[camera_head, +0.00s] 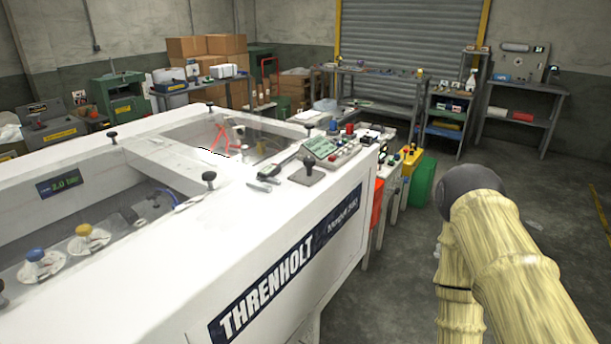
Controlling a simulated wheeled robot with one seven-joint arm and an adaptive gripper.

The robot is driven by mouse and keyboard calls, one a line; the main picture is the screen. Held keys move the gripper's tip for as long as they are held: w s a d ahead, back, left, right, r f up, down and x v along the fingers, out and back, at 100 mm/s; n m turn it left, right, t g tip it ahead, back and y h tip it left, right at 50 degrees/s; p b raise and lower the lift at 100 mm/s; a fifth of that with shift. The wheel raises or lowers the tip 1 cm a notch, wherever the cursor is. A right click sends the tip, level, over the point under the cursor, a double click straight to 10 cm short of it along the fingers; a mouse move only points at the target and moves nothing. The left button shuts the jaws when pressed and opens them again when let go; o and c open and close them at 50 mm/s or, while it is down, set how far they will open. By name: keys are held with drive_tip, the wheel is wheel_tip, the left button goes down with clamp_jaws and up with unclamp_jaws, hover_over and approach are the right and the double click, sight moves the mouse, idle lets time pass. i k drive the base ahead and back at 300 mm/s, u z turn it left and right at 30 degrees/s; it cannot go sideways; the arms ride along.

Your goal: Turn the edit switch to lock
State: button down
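A control panel (335,150) sits on the far right corner of the white THRENHOLT machine (130,255). A black joystick-like lever (309,168) stands in front of the screen. My arm, straw-coloured with a dark joint, rises at the right, over the floor and apart from the machine. My gripper is not in view.
Black knobs (209,178) stand on the machine's top rim. A green bin (421,181) and a yellow case (410,160) stand beyond the panel. Shelves (524,112) line the back wall. The grey floor (400,270) between machine and arm is clear.

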sight(308, 162)
drive_tip(key=z, duration=1.45)
drive_tip(key=k, duration=0.6)
drive_tip(key=u, duration=1.6)
